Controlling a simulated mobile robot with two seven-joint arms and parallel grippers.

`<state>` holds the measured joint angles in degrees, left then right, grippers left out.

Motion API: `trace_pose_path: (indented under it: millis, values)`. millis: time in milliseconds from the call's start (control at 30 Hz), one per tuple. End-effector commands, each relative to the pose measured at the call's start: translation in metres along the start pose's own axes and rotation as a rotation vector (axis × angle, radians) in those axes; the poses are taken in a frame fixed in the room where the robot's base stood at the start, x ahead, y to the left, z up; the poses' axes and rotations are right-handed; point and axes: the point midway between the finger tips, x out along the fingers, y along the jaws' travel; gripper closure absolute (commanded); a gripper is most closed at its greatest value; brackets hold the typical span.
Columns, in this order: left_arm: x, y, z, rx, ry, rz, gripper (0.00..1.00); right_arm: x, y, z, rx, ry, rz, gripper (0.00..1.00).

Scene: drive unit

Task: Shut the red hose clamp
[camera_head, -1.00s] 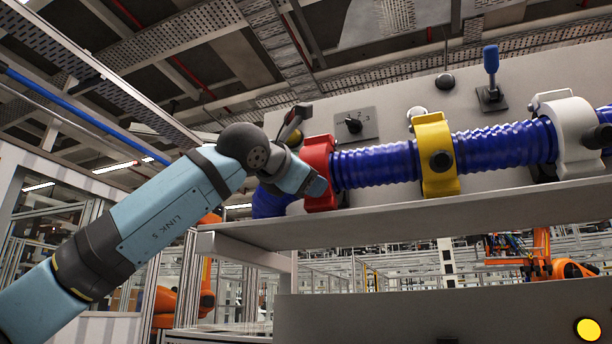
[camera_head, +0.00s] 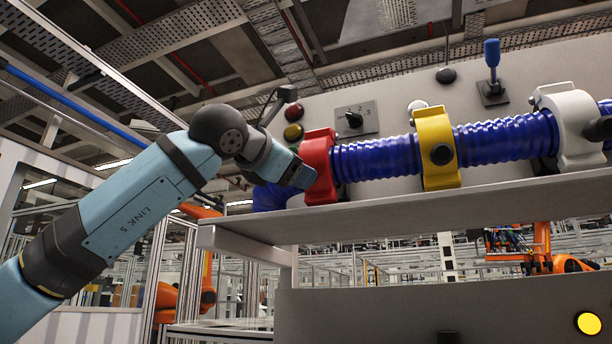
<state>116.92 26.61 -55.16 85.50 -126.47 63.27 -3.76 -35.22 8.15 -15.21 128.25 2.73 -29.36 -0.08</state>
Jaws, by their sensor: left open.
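The red hose clamp (camera_head: 318,166) sits around the left end of the blue ribbed hose (camera_head: 375,159), above a grey shelf. My left gripper (camera_head: 303,175) comes in from the left, just in front of the clamp's left side. It overlaps the clamp in the picture, and I cannot tell whether they touch. The gripper is open, but its fingers are mostly hidden by its own body. The clamp's latch side is hidden behind my gripper, so I cannot tell how it stands. My right gripper is not in view.
A yellow clamp (camera_head: 436,148) and a white clamp (camera_head: 571,128) sit further right on the hose. The grey shelf (camera_head: 430,208) runs below. On the panel behind are a rotary switch (camera_head: 354,119), a blue-handled lever (camera_head: 491,57), a red button (camera_head: 294,112) and a yellow button (camera_head: 293,133).

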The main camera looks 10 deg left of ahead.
Motion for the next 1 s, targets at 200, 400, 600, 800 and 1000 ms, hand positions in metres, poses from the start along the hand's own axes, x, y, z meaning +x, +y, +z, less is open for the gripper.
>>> trace_pose_path:
  millis: [200,400,600,800,1000]
  values:
    - [-0.051,0.000,-0.001,0.002,0.000,0.001,0.38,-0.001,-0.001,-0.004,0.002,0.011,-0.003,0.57]
    - [-0.080,-0.001,-0.001,0.000,0.001,0.000,0.38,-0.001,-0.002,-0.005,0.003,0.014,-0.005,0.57]
    - [-0.089,-0.001,-0.001,0.000,0.002,-0.002,0.38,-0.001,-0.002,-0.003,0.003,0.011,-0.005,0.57]
    - [-0.089,-0.001,-0.001,0.000,0.003,-0.001,0.38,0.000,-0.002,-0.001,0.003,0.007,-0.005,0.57]
    - [-0.089,-0.001,-0.001,0.000,0.003,-0.001,0.38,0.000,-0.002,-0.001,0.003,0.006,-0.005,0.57]
